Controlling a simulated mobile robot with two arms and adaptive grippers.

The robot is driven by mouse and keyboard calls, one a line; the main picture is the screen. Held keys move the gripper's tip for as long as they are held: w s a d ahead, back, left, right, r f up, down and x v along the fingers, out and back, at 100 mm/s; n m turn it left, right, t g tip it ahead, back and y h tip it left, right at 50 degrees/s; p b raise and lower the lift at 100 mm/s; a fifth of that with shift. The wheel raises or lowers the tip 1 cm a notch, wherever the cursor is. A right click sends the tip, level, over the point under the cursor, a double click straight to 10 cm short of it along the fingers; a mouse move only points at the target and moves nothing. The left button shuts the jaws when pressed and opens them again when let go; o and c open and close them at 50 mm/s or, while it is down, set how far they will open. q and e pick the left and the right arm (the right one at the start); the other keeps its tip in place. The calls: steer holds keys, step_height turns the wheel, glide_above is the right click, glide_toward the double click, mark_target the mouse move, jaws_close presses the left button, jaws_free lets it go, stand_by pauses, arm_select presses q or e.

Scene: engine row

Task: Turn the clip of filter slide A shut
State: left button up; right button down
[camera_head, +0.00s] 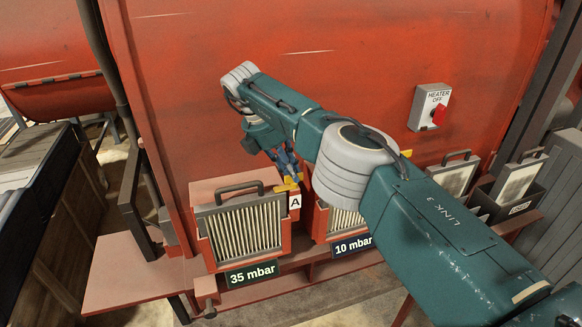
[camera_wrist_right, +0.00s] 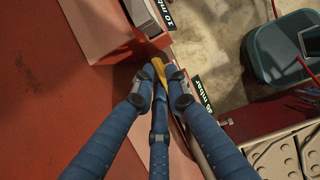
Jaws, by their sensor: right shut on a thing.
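Filter slide A (camera_head: 242,228) is a pleated filter in a grey frame with a dark top handle, seated in a red housing. A white plate (camera_head: 295,202) with the letter A is at its right side, and a sign (camera_head: 251,274) below reads 35 mbar. The yellow clip (camera_head: 289,185) is at the housing's upper right, just above the plate. My right gripper (camera_head: 286,167) reaches down to it and is shut on it. In the right wrist view, the blue fingers (camera_wrist_right: 162,86) close around the yellow clip (camera_wrist_right: 161,68). My left gripper is not in view.
A second filter (camera_head: 345,222) with a 10 mbar sign (camera_head: 352,245) stands right of slide A, partly behind my right arm. A heater switch box (camera_head: 430,106) with a red knob is on the red tank (camera_head: 350,50). More filters (camera_head: 519,182) stand farther right.

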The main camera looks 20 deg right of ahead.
steer(key=shift+r, duration=0.1)
stand_by(0.6)
steer(key=c, duration=1.7)
jaws_free()
steer(key=shift+c, duration=0.2)
